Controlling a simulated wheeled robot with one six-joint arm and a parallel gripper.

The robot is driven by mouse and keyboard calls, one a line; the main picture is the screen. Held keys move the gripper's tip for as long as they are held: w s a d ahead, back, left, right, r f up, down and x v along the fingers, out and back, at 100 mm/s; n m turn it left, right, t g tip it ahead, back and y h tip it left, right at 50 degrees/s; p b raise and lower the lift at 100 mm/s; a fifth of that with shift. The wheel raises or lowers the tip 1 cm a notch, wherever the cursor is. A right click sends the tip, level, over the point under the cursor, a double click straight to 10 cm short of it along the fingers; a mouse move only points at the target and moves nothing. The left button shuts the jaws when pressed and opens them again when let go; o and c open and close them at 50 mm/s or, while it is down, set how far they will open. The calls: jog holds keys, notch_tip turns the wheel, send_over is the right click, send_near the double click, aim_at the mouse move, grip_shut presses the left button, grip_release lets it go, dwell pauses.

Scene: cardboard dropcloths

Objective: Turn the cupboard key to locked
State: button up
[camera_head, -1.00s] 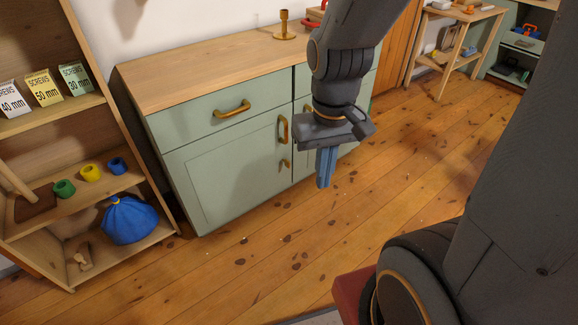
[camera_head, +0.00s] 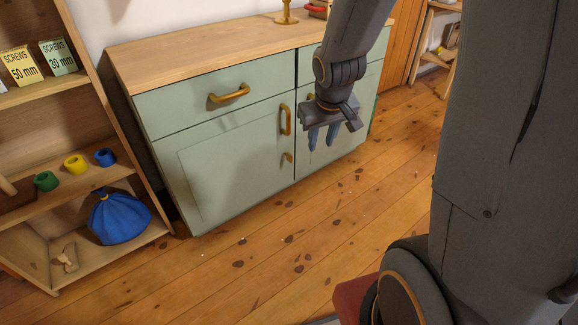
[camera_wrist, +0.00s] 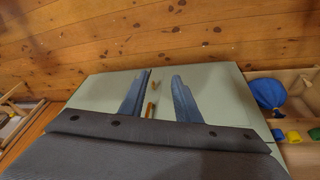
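The green cupboard (camera_head: 225,180) has a wooden top and brass handles. Its small brass key (camera_head: 287,157) sits in the left door, below the upright door handle (camera_head: 285,120), and looks tilted. My gripper (camera_head: 321,148) is open and empty, in front of the cupboard and to the right of the key, with its blue fingers apart. In the wrist view the key (camera_wrist: 155,85) shows in the gap between the fingers of my gripper (camera_wrist: 160,74), beyond them and not touched as far as I can see. The door handle (camera_wrist: 150,109) shows there too.
A wooden shelf unit (camera_head: 84,91) stands at the left with screw boxes, coloured cups and a blue bag (camera_head: 118,217). A brass candlestick (camera_head: 287,12) stands on the cupboard top. The plank floor (camera_head: 250,260) in front is clear.

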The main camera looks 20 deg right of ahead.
jog(key=w+d+f+n+t+y+b, duration=0.1)
jog(key=w+d+f+t+b, duration=0.2)
jog(key=w+f+b, duration=0.65)
jog(key=w+d+f+n+t+b, duration=0.15)
jog(key=w+f+b, duration=0.45)
jog(key=w+f, duration=0.6)
jog(key=n+t+y+b, duration=0.1)
jog(key=t+y+b, duration=0.35)
jog(key=b, duration=0.85)
send_near(292, 158)
jog(key=x, duration=0.4)
jog(key=shift+b+x, duration=2.1)
jog(key=shift+x, duration=1.8)
jog(key=shift+f, duration=0.15)
grip_shut()
